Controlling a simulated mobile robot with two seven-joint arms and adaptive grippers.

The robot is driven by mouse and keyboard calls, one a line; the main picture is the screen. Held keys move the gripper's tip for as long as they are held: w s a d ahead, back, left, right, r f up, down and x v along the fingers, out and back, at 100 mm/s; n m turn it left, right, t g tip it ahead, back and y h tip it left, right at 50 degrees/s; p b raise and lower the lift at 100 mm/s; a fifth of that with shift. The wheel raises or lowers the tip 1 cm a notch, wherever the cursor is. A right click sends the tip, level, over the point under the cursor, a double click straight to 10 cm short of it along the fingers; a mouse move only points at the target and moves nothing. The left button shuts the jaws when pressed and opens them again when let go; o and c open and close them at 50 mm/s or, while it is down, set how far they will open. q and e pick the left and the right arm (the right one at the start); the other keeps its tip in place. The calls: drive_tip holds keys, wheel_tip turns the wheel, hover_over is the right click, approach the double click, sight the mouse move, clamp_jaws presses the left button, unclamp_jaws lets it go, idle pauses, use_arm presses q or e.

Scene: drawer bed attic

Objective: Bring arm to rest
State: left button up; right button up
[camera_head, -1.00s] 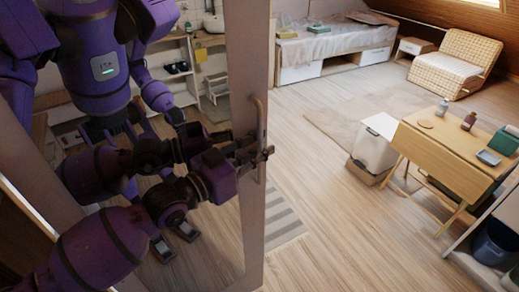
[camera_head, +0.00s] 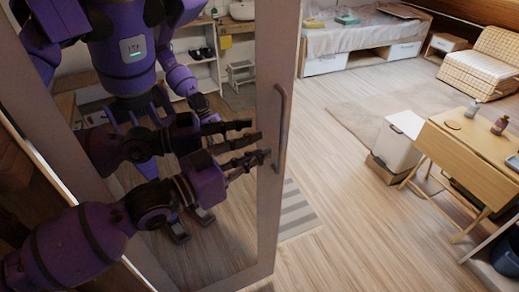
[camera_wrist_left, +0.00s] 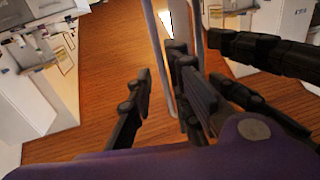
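My left arm comes in from the left, purple with dark joints. Its left gripper (camera_head: 262,156) is in front of the mirrored door (camera_head: 265,225), just left of the upright bar handle (camera_head: 282,130). The mirror shows a reflection of my body and arm beside the real arm. My right gripper itself is not in view.
Right of the door, the wooden floor (camera_head: 345,165) is open. A striped mat (camera_head: 297,212) lies beside the door. A white bin (camera_head: 397,140) and a wooden folding table (camera_head: 470,150) with bottles stand at the right. A bed (camera_head: 360,35) is at the back.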

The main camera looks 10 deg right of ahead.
use_arm(q)
drive_tip(key=s+a+f+n+t+y+p, duration=0.2)
drive_tip(key=s+a+f+n+y, duration=0.25)
drive_tip(key=f, duration=0.55)
drive_tip(key=s+a+f+n+t+y+p, duration=0.1)
drive_tip(key=s+a+f+n+y, duration=0.2)
drive_tip(key=s+a+f, duration=0.5)
drive_tip(key=s+a+f+n+g+y+p, duration=0.1)
drive_tip(key=s+a+f+n+y, duration=0.1)
drive_tip(key=s+a+f, duration=0.3)
drive_tip(key=s+a+f+n+g+y+p, duration=0.1)
drive_tip(key=s+a+f+y, duration=0.4)
drive_tip(key=s+f, duration=0.6)
drive_tip(key=s+a+n+g, duration=0.1)
drive_tip(key=s, duration=0.2)
drive_tip(key=shift+s+f+g, duration=0.2)
drive_tip(key=shift+s+g, duration=0.1)
drive_tip(key=shift+s, duration=0.1)
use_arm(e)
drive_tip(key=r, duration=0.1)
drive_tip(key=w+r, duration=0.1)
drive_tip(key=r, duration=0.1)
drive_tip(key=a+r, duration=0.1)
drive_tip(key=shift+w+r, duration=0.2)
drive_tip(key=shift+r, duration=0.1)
use_arm(q)
drive_tip(key=shift+y, duration=0.25)
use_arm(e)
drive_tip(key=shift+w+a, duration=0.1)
